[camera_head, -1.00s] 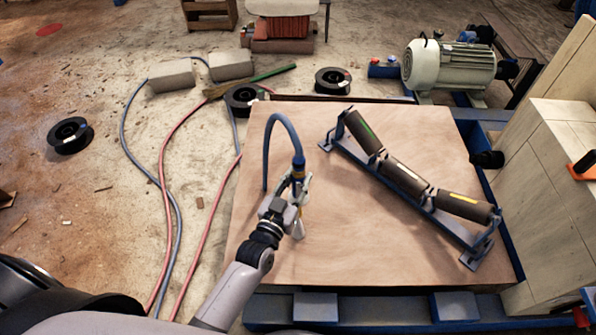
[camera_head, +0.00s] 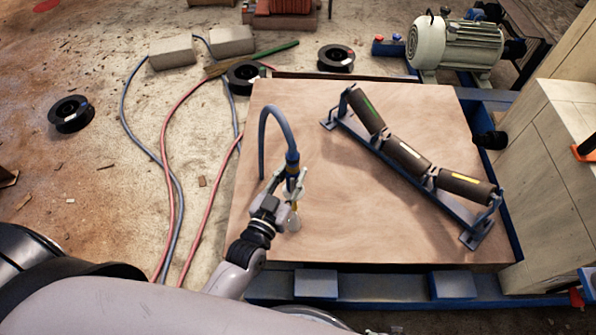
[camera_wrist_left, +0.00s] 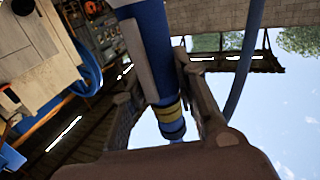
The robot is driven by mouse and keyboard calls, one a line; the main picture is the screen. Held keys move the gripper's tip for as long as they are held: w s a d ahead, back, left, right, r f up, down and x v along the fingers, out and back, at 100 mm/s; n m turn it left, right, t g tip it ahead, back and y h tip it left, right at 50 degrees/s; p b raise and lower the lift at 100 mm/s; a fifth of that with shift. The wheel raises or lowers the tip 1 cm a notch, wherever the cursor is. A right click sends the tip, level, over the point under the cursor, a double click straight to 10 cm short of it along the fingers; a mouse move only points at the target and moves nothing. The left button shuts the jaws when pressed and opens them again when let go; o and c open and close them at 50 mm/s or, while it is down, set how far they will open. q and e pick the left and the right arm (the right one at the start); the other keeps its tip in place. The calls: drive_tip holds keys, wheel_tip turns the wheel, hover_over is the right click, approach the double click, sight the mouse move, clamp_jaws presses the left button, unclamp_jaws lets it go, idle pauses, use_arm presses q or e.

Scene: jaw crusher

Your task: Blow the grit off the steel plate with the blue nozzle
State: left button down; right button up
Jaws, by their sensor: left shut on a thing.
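My left gripper (camera_head: 283,190) is shut on the blue nozzle (camera_head: 292,166), which hangs roughly upright over the left part of a brown board. A blue hose (camera_head: 270,112) loops from its top. A pale tip shows below the fingers; I cannot tell whether it touches the board. In the left wrist view the blue nozzle (camera_wrist_left: 150,45), with a yellow band, lies between the fingers (camera_wrist_left: 170,105). I cannot make out a steel plate or any grit in either view. My right gripper is not in view.
A blue frame with dark rollers (camera_head: 405,157) stands on the board (camera_head: 340,225), right of the nozzle. A motor (camera_head: 455,45) is behind, at the right. Pale blocks (camera_head: 560,140) border the right side. Hoses and black spools (camera_head: 70,113) lie on the floor.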

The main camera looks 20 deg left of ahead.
use_arm(q)
drive_tip(key=shift+a, duration=0.4)
drive_tip(key=shift+s+a, duration=0.2)
drive_tip(key=shift+a, duration=0.35)
drive_tip(key=shift+s+a+b, duration=0.8)
drive_tip(key=shift+a+b, duration=0.2)
drive_tip(key=shift+a, duration=2.05)
drive_tip(key=w+a, duration=0.2)
drive_tip(key=w, duration=0.7)
drive_tip(key=shift+w+a+b, duration=0.3)
drive_tip(key=shift+w, duration=0.05)
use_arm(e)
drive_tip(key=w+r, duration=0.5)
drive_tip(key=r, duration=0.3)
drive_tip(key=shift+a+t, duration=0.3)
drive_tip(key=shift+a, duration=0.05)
use_arm(q)
drive_tip(key=shift+r, duration=0.1)
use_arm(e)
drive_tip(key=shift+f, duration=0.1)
